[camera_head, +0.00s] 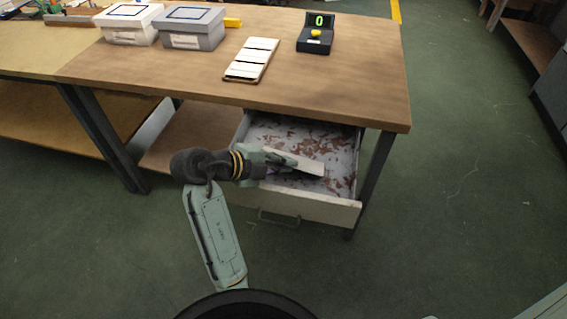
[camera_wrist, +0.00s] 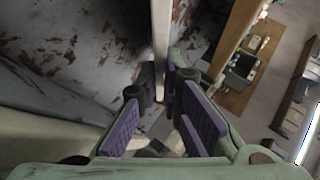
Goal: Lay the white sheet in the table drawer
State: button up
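The table drawer (camera_head: 330,209) is pulled open under the wooden table, and its inside is pale with reddish-brown patches. My gripper (camera_head: 283,158) is over the drawer opening, reaching in from the left. It is shut on the white sheet (camera_head: 310,166), which sticks out to the right, tilted slightly down, over the drawer. In the wrist view the sheet (camera_wrist: 161,35) shows edge-on as a narrow pale strip between my fingertips (camera_wrist: 162,85). The patchy drawer inside (camera_wrist: 70,45) lies beyond it. I cannot tell whether the sheet touches the drawer bottom.
The wooden table top (camera_head: 200,75) is above and behind the drawer. Green floor (camera_head: 450,200) is clear to the right.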

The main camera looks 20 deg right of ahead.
jog(key=o, duration=0.5)
jog(key=shift+r+p, duration=0.25)
jog(key=shift+p, duration=0.05)
jog(key=b+v, duration=0.1)
jog(key=v, duration=1.1)
jog(key=shift+f, duration=0.1)
